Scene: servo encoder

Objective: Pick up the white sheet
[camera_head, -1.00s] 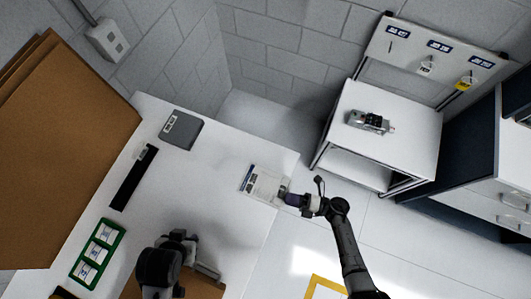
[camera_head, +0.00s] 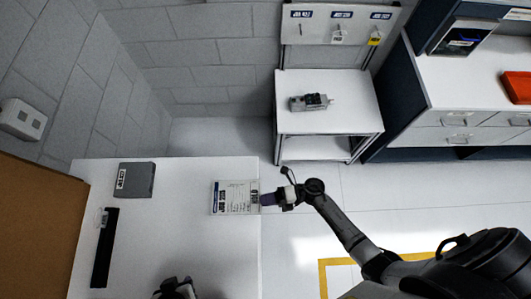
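The white sheet (camera_head: 234,198), printed with dark text and blue marks, lies at the right edge of the white table in the head view. My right gripper (camera_head: 264,199) is at the sheet's right edge, at the table's edge. Its fingers meet or overlap the sheet there, but they are too small to tell whether they are closed on it. My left gripper (camera_head: 175,289) shows only partly at the bottom of the view, over the table and away from the sheet; its fingers are not clear.
The white table (camera_head: 180,235) also holds a grey box (camera_head: 135,180) and a long black bar (camera_head: 104,248) at the left. A white stand (camera_head: 350,112) with a grey device (camera_head: 311,102) is behind. Drawers and a red bin (camera_head: 517,87) are at the right.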

